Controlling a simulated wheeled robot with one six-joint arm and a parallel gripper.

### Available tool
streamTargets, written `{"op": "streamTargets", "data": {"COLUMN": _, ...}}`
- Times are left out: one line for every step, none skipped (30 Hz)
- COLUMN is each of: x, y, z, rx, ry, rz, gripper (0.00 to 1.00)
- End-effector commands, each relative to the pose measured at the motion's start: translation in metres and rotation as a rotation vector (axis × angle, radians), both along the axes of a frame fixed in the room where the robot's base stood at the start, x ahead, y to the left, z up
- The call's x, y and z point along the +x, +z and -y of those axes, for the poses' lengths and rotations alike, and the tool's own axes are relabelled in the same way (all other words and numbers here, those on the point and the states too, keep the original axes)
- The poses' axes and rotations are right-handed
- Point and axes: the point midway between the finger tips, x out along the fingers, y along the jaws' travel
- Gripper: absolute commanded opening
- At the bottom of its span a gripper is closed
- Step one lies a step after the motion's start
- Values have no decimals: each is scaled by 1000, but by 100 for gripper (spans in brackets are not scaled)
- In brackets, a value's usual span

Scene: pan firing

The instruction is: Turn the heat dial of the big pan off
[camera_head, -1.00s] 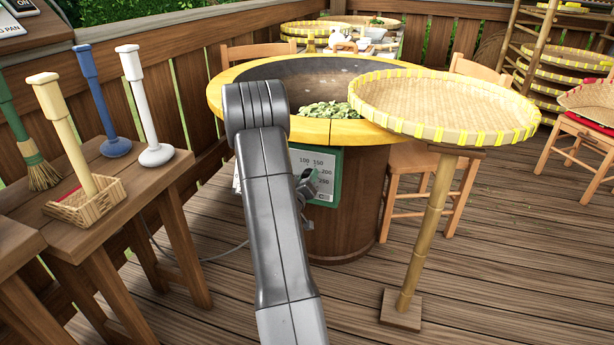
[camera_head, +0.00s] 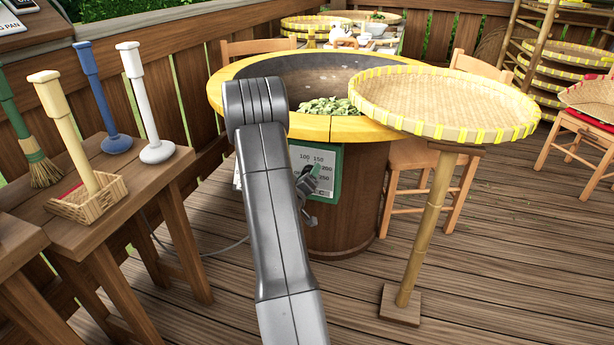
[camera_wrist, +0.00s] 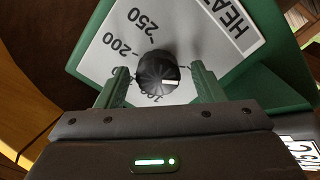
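The big pan (camera_head: 235,75) has a wide yellow rim and holds green leaves (camera_head: 328,106). Its heat panel (camera_head: 331,165) is white with numbers and a green frame, on the front of the wooden base. The heat dial (camera_wrist: 157,72) is a round black knob with a white mark facing lower right in the wrist view. My gripper (camera_wrist: 160,86) is open, with one green finger on each side of the knob and small gaps visible. In the head view my gripper (camera_head: 308,184) is at the panel, partly behind my arm.
A round woven tray (camera_head: 440,130) on a bamboo post stands close to the right of the pan. A wooden table (camera_head: 135,180) with long-handled tools stands at the left. Chairs (camera_head: 405,190) are around the pan. Deck floor is clear in front.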

Motion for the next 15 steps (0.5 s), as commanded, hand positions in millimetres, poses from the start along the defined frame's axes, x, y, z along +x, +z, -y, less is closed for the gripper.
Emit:
{"op": "streamTargets", "data": {"x": 0, "y": 1, "z": 0, "rx": 1, "ry": 0, "rz": 2, "gripper": 62}}
{"op": "streamTargets", "data": {"x": 0, "y": 1, "z": 0, "rx": 1, "ry": 0, "rz": 2, "gripper": 62}}
{"op": "streamTargets", "data": {"x": 0, "y": 1, "z": 0, "rx": 0, "ry": 0, "rz": 3, "gripper": 62}}
{"op": "streamTargets", "data": {"x": 1, "y": 1, "z": 0, "rx": 1, "ry": 0, "rz": 3, "gripper": 62}}
{"op": "streamTargets", "data": {"x": 1, "y": 1, "z": 0, "rx": 1, "ry": 0, "rz": 3, "gripper": 62}}
{"op": "streamTargets", "data": {"x": 1, "y": 1, "z": 0, "rx": 1, "ry": 0, "rz": 3, "gripper": 62}}
{"op": "streamTargets", "data": {"x": 1, "y": 2, "z": 0, "rx": 1, "ry": 1, "rz": 4, "gripper": 62}}
{"op": "streamTargets", "data": {"x": 0, "y": 2, "z": 0, "rx": 1, "ry": 1, "rz": 4, "gripper": 62}}
{"op": "streamTargets", "data": {"x": -1, "y": 2, "z": -1, "rx": 1, "ry": 1, "rz": 4, "gripper": 62}}
{"op": "streamTargets", "data": {"x": -3, "y": 2, "z": -2, "rx": 1, "ry": 1, "rz": 4, "gripper": 62}}
{"op": "streamTargets", "data": {"x": -5, "y": 2, "z": -2, "rx": 1, "ry": 1, "rz": 4, "gripper": 62}}
{"op": "streamTargets", "data": {"x": -9, "y": 2, "z": -4, "rx": 2, "ry": 1, "rz": 3, "gripper": 62}}
{"op": "streamTargets", "data": {"x": -14, "y": 2, "z": -5, "rx": 1, "ry": 1, "rz": 2, "gripper": 62}}
{"op": "streamTargets", "data": {"x": -18, "y": 3, "z": -7, "rx": 1, "ry": 1, "rz": 2, "gripper": 62}}
{"op": "streamTargets", "data": {"x": -26, "y": 3, "z": -10, "rx": 1, "ry": 2, "rz": 1, "gripper": 62}}
